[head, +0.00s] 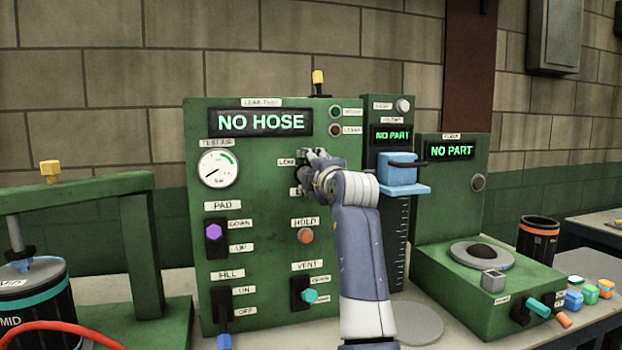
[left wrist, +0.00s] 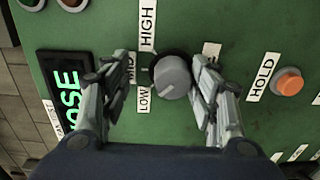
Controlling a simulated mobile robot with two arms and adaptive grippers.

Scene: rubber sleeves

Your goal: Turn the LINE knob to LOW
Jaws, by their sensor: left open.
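The LINE knob (left wrist: 173,77) is a round grey knob on the green panel, in the middle of the left wrist view. Labels HIGH (left wrist: 147,25), MID (left wrist: 132,69) and LOW (left wrist: 143,100) stand around it. A faint mark on its face seems to lie toward the lower left; I cannot tell its exact setting. My left gripper (left wrist: 160,66) is open with one finger on each side of the knob. The right-hand finger is very near it; contact is unclear. In the head view my left gripper (head: 322,177) hides the knob. My right gripper is not in view.
The orange HOLD button (left wrist: 290,82) is right of the knob in the left wrist view. The panel (head: 260,190) also carries a NO HOSE display (head: 260,122), a gauge (head: 219,168), a purple PAD switch (head: 214,232) and a teal VENT switch (head: 309,295).

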